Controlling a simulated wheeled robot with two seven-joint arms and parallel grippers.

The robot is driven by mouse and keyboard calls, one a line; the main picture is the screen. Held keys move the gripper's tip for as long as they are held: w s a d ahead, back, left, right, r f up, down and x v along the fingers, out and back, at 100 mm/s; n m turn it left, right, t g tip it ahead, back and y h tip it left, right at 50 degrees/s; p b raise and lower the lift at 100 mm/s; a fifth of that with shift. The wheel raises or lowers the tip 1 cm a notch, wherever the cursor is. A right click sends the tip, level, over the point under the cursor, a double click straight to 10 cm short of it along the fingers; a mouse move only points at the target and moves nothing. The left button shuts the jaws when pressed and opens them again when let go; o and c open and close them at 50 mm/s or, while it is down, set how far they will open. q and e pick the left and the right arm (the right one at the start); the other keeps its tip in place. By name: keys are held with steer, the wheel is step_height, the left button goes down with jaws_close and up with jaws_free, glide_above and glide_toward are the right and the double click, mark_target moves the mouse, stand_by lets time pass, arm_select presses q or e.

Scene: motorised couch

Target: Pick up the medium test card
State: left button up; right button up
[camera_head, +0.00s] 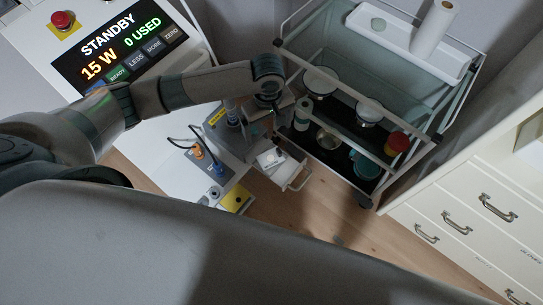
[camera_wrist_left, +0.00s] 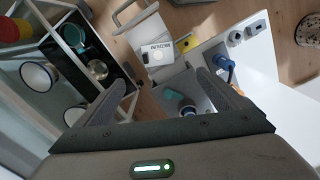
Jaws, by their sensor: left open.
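The test card (camera_wrist_left: 152,48) is a pale card with dark upside-down lettering that seems to read "MEDIUM". In the wrist view it lies beyond my fingertips, near the top middle. In the head view the card (camera_head: 270,158) is a small white piece by the wire-handled tray (camera_head: 297,178), beside the console. My left gripper (camera_wrist_left: 165,92) is open, with its two fingers spread apart and nothing between them. In the head view the left gripper (camera_head: 262,112) hangs above the card's area, partly hidden by its own wrist.
A trolley (camera_head: 440,125) with bowls (camera_head: 320,82), cups and a paper roll (camera_head: 434,28) stands close on the right. The console's display (camera_head: 125,45) reads STANDBY, 15 W, 0 USED. Blue and orange plugs (camera_head: 215,168) with cables stand left of the card. White drawers (camera_head: 470,215) are far right.

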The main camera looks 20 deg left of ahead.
arm_select(q)
steer(key=shift+f, duration=0.1)
steer(key=p, duration=0.2)
glide_above(270, 158)
step_height(270, 158, down, 12)
steer(key=shift+a+f, duration=0.1)
steer(key=shift+a, duration=0.05)
stand_by(0.5)
steer(key=shift+f+p, duration=0.35)
steer(key=shift+p, duration=0.05)
steer(key=shift+d+f+p, duration=0.15)
steer(key=shift+f+p, duration=0.1)
steer(key=shift+f, duration=0.85)
steer(key=shift+d+f+p, duration=0.1)
steer(key=shift+f+p, duration=0.15)
steer(key=shift+f, duration=0.8)
